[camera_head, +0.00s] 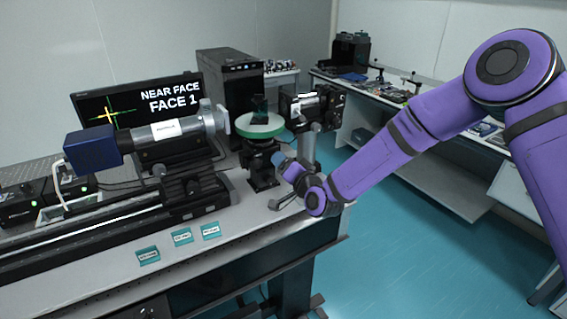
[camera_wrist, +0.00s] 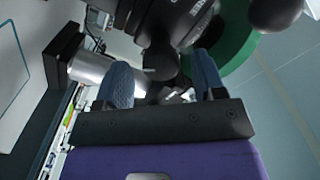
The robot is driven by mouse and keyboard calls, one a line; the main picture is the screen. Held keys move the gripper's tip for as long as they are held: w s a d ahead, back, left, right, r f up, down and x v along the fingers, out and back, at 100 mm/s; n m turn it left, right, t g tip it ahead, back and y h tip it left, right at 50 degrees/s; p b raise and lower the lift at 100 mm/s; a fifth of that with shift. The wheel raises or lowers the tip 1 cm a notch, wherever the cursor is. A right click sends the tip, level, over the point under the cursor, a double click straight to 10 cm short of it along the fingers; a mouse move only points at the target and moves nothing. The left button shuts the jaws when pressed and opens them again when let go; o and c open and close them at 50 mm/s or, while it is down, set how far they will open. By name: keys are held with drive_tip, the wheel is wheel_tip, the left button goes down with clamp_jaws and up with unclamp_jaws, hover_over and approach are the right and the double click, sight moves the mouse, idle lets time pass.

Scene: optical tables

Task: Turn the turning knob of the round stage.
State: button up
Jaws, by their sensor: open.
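The round stage (camera_head: 260,125) has a pale top with a green rim and sits on a black mount on the optical table; a dark glass piece stands on it. Its green rim also shows in the wrist view (camera_wrist: 238,50). My gripper (camera_head: 280,160) is beside the stage's mount, below the rim, at its right. In the wrist view, the two blue fingers of my gripper (camera_wrist: 162,75) are apart. A dark rounded part, seemingly the turning knob (camera_wrist: 162,62), shows between and beyond them; I cannot tell whether they touch it. In the head view the knob is not clearly seen.
A grey tube instrument (camera_head: 165,135) with a blue end box lies left of the stage on a black rail. A monitor (camera_head: 135,110) and a black computer tower (camera_head: 230,80) stand behind. A silver post (camera_head: 307,148) stands close to my gripper. Blue floor is free at right.

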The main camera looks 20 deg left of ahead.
drive_tip(key=v, duration=0.9)
drive_tip(key=shift+s, duration=0.15)
drive_tip(key=shift+d, duration=0.15)
